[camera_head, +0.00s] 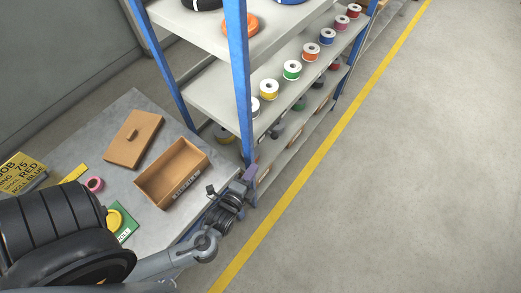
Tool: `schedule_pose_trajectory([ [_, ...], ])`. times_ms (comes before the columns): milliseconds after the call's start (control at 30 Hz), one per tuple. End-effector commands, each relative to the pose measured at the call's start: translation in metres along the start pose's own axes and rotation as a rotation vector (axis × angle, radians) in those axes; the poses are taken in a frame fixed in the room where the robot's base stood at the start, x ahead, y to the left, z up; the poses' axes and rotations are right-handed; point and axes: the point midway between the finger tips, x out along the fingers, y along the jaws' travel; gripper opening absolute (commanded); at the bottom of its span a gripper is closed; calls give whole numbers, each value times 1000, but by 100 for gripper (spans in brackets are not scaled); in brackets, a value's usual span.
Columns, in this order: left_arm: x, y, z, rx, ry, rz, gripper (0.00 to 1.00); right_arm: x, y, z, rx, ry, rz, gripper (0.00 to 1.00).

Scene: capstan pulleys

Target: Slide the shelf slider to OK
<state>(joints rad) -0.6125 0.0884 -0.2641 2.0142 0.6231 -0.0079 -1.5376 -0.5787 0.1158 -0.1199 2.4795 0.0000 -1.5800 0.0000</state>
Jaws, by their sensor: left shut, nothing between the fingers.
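My right gripper is not in view.
The grey bench (100,135) holds an open wooden box (150,188), its lid (134,138), a pink ring (95,184) and a green card with a yellow disc. Shelves hold several coloured spools (292,70). The floor right of the yellow line (300,160) is clear.

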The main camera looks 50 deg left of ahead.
Motion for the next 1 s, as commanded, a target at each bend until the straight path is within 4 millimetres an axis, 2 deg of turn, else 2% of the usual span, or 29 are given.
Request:
schedule_pose_trajectory([
  [167, 20, 0, 0, 0, -1, -2, 0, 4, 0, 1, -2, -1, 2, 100],
  [500, 82, 1, 0, 0, -1, -3, 0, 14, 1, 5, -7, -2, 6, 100],
  [700, 113, 0, 0, 0, -1, -2, 0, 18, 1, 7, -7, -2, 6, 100],
  [1000, 134, 0, 0, -1, 0, 0, 0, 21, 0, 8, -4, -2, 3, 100],
])
